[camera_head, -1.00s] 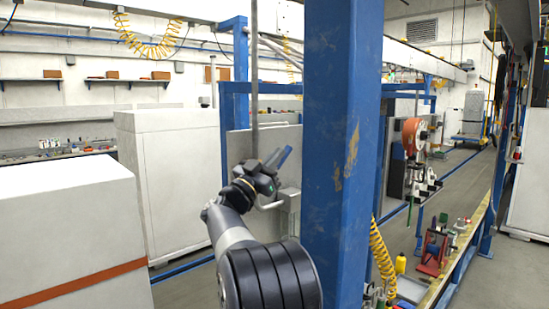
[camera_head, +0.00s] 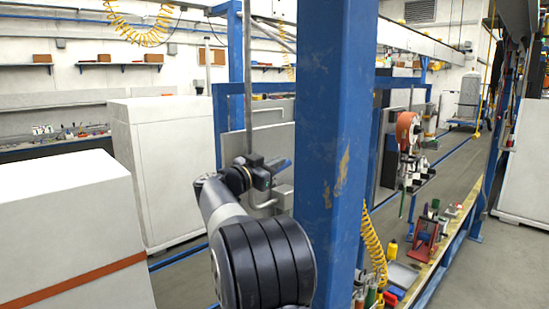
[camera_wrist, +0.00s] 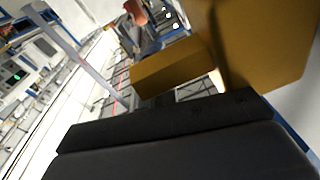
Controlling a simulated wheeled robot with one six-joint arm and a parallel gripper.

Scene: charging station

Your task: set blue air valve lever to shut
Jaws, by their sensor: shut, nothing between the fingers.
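The blue air valve lever (camera_head: 279,165) shows in the head view just right of the grey vertical pipe (camera_head: 248,90). It slopes slightly up to the right. My gripper (camera_head: 263,176) is shut and empty, close against the lever's left end. I cannot tell whether they touch. The valve body is mostly hidden behind my gripper and arm. In the wrist view, brass-coloured blocks (camera_wrist: 172,68) fill the upper right, very near the camera. I cannot tell whether they belong to the valve. The blue lever cannot be made out there.
A thick blue post (camera_head: 338,130) stands close to the right of my arm. A bent grey pipe (camera_head: 268,204) runs below the gripper. White cabinets (camera_head: 165,165) stand on the left. A bench with tools (camera_head: 430,265) is at the right.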

